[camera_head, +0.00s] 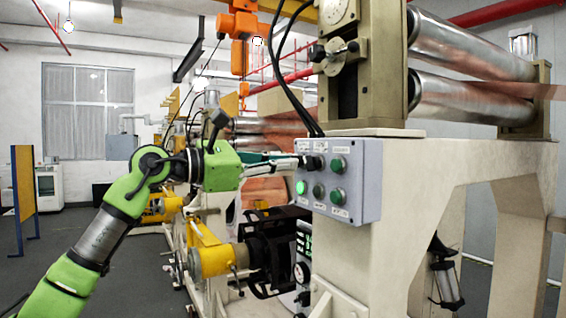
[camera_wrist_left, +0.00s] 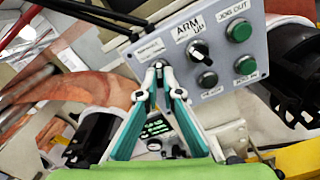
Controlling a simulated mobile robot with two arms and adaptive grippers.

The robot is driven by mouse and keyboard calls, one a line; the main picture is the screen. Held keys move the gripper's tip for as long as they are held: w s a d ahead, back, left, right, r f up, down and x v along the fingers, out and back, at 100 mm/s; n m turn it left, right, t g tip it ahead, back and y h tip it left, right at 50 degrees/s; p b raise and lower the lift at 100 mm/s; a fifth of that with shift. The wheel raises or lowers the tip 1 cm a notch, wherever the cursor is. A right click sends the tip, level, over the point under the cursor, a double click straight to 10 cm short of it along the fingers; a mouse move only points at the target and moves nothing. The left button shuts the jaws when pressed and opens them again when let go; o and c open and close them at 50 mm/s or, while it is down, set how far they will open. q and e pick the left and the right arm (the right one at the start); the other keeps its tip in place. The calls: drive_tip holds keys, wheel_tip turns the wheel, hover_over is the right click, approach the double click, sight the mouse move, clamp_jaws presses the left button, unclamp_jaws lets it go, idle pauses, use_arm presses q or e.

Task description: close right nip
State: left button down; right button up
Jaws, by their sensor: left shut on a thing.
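The grey control box (camera_head: 347,212) is on the side of the cream machine frame and carries green buttons and dark knobs. My left gripper (camera_head: 302,161) reaches it from the left. Its fingers are shut on the dark upper-left knob (camera_head: 314,162). In the wrist view, the teal fingertips (camera_wrist_left: 158,70) meet at this knob, mostly hidden between them; its label is too blurred to read. A black selector (camera_wrist_left: 197,50) marked "ARM UP" is right of the fingertips. The upper steel roller (camera_head: 465,45) and lower steel roller (camera_head: 470,98) appear apart. My right gripper is out of view.
Black cables (camera_head: 284,85) hang down beside the box top. A yellow cylinder (camera_head: 214,261) and black bracket (camera_head: 270,255) stick out below my left gripper. Grey floor (camera_head: 150,270) lies open to the left.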

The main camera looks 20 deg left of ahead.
use_arm(q)
drive_tip(key=n+p, duration=0.2)
drive_tip(key=n, duration=0.8)
drive_tip(key=shift+n, duration=0.3)
idle(0.4)
drive_tip(key=c, duration=2.2)
unclamp_jaws()
drive_tip(key=v, duration=1.2)
